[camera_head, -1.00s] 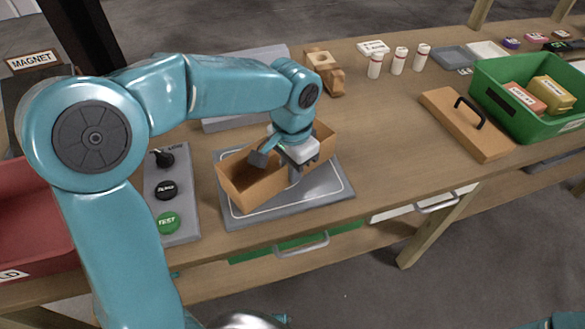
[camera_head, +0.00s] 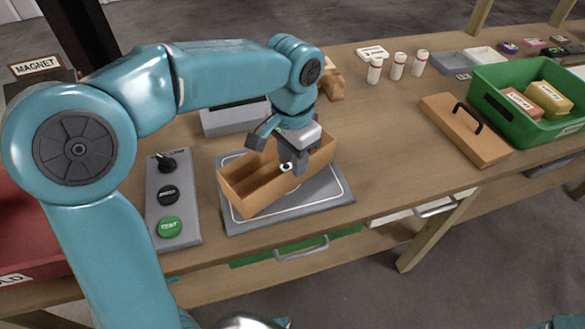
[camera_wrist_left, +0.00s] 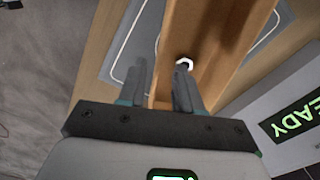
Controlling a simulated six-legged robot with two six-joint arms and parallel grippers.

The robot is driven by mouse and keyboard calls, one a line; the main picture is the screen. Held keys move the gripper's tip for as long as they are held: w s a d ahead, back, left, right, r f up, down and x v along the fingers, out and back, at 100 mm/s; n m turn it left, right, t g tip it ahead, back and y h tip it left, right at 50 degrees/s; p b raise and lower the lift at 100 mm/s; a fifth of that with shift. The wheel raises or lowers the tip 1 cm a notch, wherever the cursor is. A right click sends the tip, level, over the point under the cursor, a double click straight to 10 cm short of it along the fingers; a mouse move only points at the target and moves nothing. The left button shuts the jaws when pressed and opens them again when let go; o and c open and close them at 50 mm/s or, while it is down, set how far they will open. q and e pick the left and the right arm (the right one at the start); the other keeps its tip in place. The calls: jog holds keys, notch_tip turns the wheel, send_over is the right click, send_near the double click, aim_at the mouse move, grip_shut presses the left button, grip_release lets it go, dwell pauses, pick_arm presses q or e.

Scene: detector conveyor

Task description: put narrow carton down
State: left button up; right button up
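The narrow carton (camera_head: 255,190) is an open brown box lying at a slant on the grey plate (camera_head: 335,196) with a white outline. It also shows in the wrist view (camera_wrist_left: 225,45). My left gripper (camera_head: 284,164) is over the carton's near long side. In the wrist view its fingers (camera_wrist_left: 161,75) are apart, one on each side of the carton's wall; I see no firm contact. A small pale ring (camera_wrist_left: 184,63) shows near the right fingertip, and in the head view (camera_head: 286,167). My right gripper is out of view.
A control panel (camera_head: 172,205) with a green TEST button stands left of the plate. Behind is a grey unit (camera_head: 235,120). The table between is clear.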

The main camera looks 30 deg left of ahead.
pick_arm(q)
notch_tip(320, 180, up, 7)
jog(key=shift+f+p, duration=0.1)
jog(key=shift+p, duration=0.4)
